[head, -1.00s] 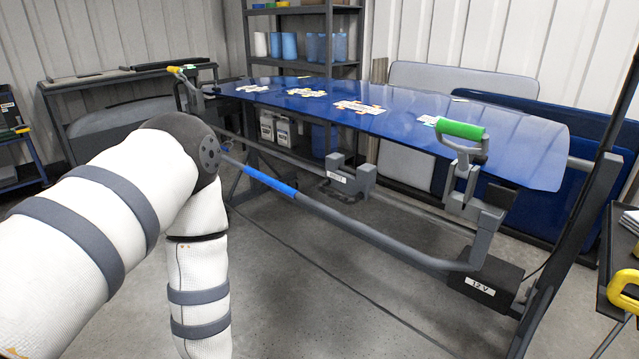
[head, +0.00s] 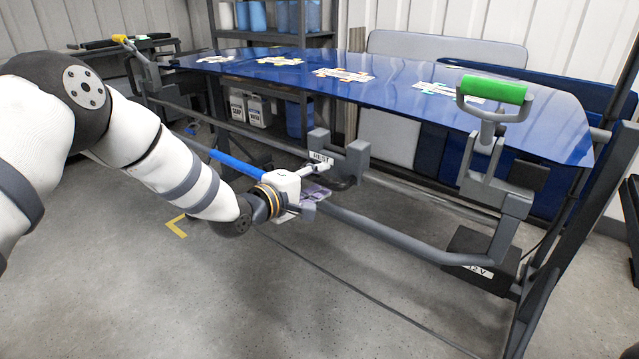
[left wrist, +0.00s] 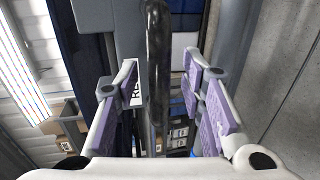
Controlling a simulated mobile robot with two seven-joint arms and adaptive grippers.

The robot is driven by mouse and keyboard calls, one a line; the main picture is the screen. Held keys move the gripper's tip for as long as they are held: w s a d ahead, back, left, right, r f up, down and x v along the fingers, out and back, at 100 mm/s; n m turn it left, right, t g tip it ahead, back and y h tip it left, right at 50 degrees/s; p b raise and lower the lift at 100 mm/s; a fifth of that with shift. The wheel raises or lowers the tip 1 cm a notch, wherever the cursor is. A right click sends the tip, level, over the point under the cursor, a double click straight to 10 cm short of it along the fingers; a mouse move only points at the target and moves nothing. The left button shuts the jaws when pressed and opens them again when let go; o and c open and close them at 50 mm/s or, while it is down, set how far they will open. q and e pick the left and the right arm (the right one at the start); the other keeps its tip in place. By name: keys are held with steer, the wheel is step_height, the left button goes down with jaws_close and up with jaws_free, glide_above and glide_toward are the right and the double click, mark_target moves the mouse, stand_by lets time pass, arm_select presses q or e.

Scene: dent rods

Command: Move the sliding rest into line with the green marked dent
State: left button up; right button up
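The sliding rest (head: 357,160) is a grey block with a white label, on the rail under the blue panel (head: 400,105). Its label (left wrist: 137,88) shows partly in the left wrist view, behind the left finger. Several taped marks lie along the panel; the one with green tape (head: 437,89) is nearest the right end, right of the rest. My left gripper (head: 318,182) is just in front of the rest. In the left wrist view its lilac-padded fingers (left wrist: 160,105) are apart, with a dark upright bar (left wrist: 157,50) between them in the picture. Contact cannot be told. My right gripper is out of view.
A grey bar with a blue sleeve (head: 237,165) runs low along the front of the frame. A green-handled clamp (head: 493,90) stands at the panel's right end, above a black box (head: 480,265). Shelves stand behind. The floor in front is clear.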

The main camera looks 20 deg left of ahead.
arm_select(q)
steer(key=shift+w+d, duration=0.15)
steer(key=shift+w, duration=0.2)
steer(key=shift+c, duration=0.2)
jaws_close()
steer(key=s+d+p, duration=0.2)
steer(key=s+d, duration=0.2)
steer(key=d, duration=0.9)
steer(key=shift+s, duration=0.4)
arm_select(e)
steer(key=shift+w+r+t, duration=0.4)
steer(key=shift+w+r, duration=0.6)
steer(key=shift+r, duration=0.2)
